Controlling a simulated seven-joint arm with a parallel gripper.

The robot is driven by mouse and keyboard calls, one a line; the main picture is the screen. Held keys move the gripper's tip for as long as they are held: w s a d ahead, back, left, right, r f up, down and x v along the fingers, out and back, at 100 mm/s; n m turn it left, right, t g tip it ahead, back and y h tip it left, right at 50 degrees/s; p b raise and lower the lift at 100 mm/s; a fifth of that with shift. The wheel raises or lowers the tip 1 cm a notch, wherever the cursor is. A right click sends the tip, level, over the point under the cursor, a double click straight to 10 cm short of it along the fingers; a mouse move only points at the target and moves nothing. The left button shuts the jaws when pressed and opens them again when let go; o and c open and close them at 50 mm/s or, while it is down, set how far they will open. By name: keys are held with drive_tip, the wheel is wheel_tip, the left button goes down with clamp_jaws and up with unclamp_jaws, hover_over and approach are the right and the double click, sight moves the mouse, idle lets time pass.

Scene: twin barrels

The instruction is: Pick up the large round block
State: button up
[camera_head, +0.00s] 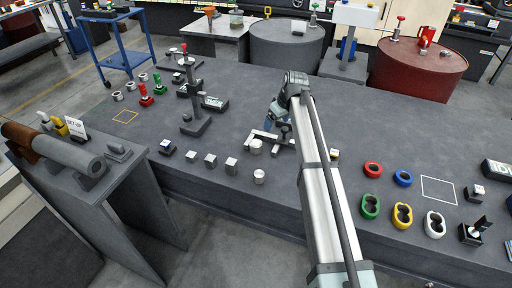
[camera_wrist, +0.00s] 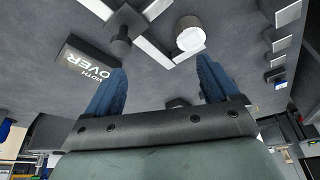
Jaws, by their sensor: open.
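Two pale round blocks show in the head view. One round block (camera_head: 256,147) stands by a light grey frame (camera_head: 284,146) under my gripper; the other round block (camera_head: 259,177) stands nearer the table's front edge. I cannot tell for certain which is the large one. My gripper (camera_head: 268,124) is open and empty, with blue fingers. In the wrist view my gripper (camera_wrist: 160,66) has the first round block (camera_wrist: 190,34) beyond its fingertips, nearer the right finger, not between them. The lower part of that block is partly hidden by the viewing angle.
Square metal blocks (camera_head: 231,164) line the front edge to the left. A dark stand with a post (camera_head: 194,122) rises further left. A dark post (camera_wrist: 120,45) stands beside the frame. Coloured rings (camera_head: 373,169) lie to the right of my arm.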

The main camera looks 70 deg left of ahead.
drive_tip(key=s+n, duration=0.1)
drive_tip(key=s, duration=0.3)
hover_over(256, 143)
drive_tip(key=d, duration=0.2)
drive_tip(key=shift+n, duration=0.3)
drive_tip(key=f, duration=0.4)
drive_tip(key=w+f, duration=0.1)
drive_tip(key=f, duration=0.2)
drive_tip(key=shift+a+f, duration=0.1)
drive_tip(key=shift+a, duration=0.15)
drive_tip(key=shift+s+x, duration=0.15)
drive_tip(key=shift+x, duration=1.35)
drive_tip(key=shift+s+x, duration=0.15)
drive_tip(key=shift+x, duration=1.4)
drive_tip(key=shift+d, duration=0.2)
clamp_jaws()
